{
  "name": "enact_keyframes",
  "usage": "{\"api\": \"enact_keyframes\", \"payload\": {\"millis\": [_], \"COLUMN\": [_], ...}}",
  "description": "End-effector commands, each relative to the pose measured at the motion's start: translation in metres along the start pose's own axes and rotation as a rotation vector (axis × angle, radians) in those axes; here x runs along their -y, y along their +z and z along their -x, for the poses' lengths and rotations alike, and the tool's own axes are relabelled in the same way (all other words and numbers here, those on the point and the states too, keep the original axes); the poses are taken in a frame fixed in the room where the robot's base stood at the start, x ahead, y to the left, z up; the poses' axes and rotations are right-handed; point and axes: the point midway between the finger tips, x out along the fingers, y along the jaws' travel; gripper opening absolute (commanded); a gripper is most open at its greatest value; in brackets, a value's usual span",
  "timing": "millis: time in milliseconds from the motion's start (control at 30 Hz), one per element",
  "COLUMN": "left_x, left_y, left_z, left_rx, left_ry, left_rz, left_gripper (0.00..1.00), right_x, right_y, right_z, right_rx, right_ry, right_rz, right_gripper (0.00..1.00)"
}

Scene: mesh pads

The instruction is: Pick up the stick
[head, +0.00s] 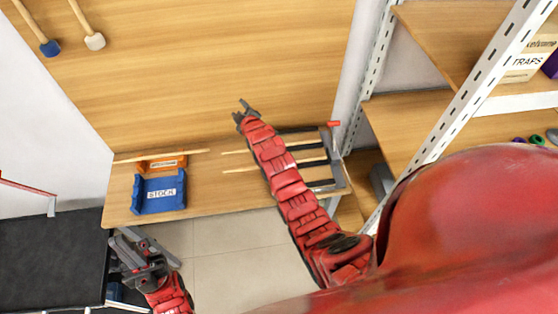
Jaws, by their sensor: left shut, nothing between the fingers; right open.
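A thin pale wooden stick (198,152) lies at the back left of the wooden table, by an orange bin. Two more pale sticks, an upper one (307,143) and a lower one (240,170), lie at the table's right, partly hidden by my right arm. I cannot tell which stick the task means. My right gripper (243,107) is open and empty, in front of the wooden back panel and right of the back-left stick. My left gripper (138,239) is shut and empty, low at the left near the table's front edge, apart from the sticks.
A blue labelled bin (158,194) and the orange bin (166,162) stand on the table (225,203). Two mallets (94,40) are against the back panel. Metal shelving (440,130) stands at the right. A black surface (50,260) is at the lower left.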

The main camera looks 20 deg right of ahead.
Motion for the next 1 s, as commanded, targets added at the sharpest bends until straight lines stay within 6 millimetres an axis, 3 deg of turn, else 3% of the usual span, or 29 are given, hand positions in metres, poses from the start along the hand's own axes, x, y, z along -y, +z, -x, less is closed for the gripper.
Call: {"api": "enact_keyframes", "payload": {"millis": [67, 167, 267, 400, 500, 633, 833, 1000], "left_x": [0.0, 0.0, 0.0, 0.0, 0.0, 0.0, -0.001, -0.002], "left_y": [0.0, 0.0, 0.0, 0.0, 0.0, 0.0, 0.003, 0.007], "left_z": [0.0, 0.0, 0.0, 0.0, 0.0, 0.001, 0.015, 0.045], "left_rx": [0.0, 0.0, 0.0, 0.0, 0.0, 0.0, 0.0, 0.0], "left_ry": [0.0, 0.0, 0.0, 0.0, 0.0, 0.0, 0.0, 0.0], "left_rz": [0.0, 0.0, 0.0, 0.0, 0.0, 0.0, 0.0, 0.0], "left_gripper": [0.0, 0.0, 0.0, 0.0, 0.0, 0.0, 0.0, 0.0], "right_x": [0.005, 0.015, 0.023, 0.027, 0.027, 0.026, 0.037, 0.057], "right_y": [0.009, 0.025, 0.038, 0.044, 0.043, 0.041, 0.052, 0.073], "right_z": [-0.009, -0.006, 0.013, 0.055, 0.083, 0.105, 0.106, 0.094], "right_rx": [0.12, 0.27, 0.401, 0.523, 0.571, 0.598, 0.605, 0.604], "right_ry": [-0.12, -0.303, -0.507, -0.775, -0.922, -1.03, -1.061, -1.058], "right_rz": [0.079, 0.181, 0.274, 0.37, 0.413, 0.439, 0.444, 0.443], "right_gripper": [0.54, 0.54, 0.54, 0.54, 0.54, 0.54, 0.54, 0.54]}}
